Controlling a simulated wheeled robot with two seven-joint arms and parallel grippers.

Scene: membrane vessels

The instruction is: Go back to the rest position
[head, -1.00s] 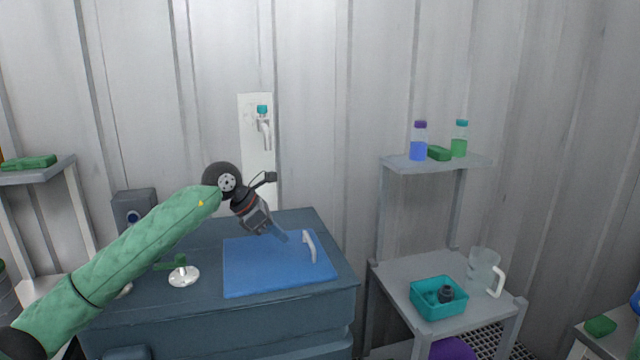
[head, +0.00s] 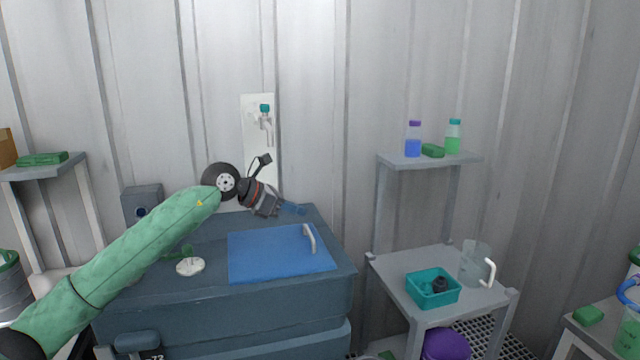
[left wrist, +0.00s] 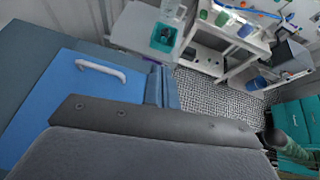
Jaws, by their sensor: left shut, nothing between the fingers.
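My left gripper (head: 293,208) is in the head view, above the back of the dark blue cabinet top (head: 190,300). It points right and slightly down, and its fingers are shut with nothing between them. In the left wrist view the blue fingers (left wrist: 160,88) show at the middle, with the grey gripper body below. A blue panel (head: 275,262) with a white handle (head: 310,238) lies on the cabinet top, in front of and below the gripper. My right gripper is not in view.
A wall tap (head: 266,120) is behind the gripper. A white disc with a green lever (head: 190,266) stands left of the panel. At right, a grey stand holds a teal bin (head: 432,297) and a clear jug (head: 474,264). Bottles (head: 413,140) stand on its upper shelf.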

